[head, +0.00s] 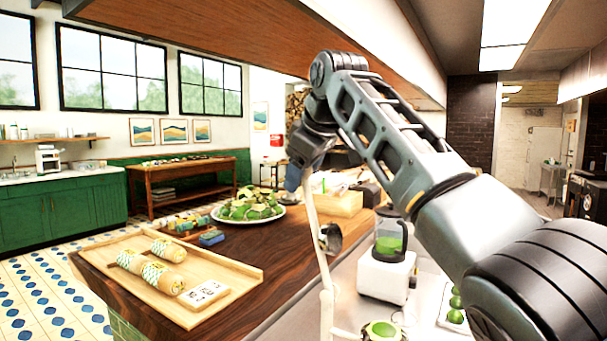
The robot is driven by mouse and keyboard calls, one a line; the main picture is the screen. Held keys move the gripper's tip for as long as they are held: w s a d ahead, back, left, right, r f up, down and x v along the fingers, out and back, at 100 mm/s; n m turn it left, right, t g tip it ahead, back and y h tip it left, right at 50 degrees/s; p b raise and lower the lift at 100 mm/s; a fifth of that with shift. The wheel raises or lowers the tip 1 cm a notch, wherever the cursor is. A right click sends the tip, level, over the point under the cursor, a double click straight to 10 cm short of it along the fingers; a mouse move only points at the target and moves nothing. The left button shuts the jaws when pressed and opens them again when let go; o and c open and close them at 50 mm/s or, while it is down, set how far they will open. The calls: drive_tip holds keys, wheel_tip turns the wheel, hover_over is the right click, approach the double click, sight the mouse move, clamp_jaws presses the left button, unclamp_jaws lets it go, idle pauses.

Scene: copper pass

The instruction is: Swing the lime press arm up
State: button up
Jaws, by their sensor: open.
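The lime press (327,312) is cream-coloured and stands at the near edge of the counter, its base cut off by the bottom of the head view. Its long thin arm (314,222) points steeply upward, leaning slightly left. My gripper (295,178) is at the upper end of the press arm, pointing down. It is open. The fingers are small and dark here, and I cannot tell whether they touch the arm or stand around it.
A blender (388,255) with green liquid stands right of the press. A platter of limes (247,209) and a wooden tray (205,318) with wrapped rolls lie on the counter to the left. Limes (455,308) lie at the right. My arm covers much of the right side.

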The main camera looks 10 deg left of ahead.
drive_tip(key=b+v, duration=0.2)
drive_tip(key=v, duration=0.5)
drive_tip(key=shift+s+d+r, duration=0.1)
drive_tip(key=shift+d, duration=0.05)
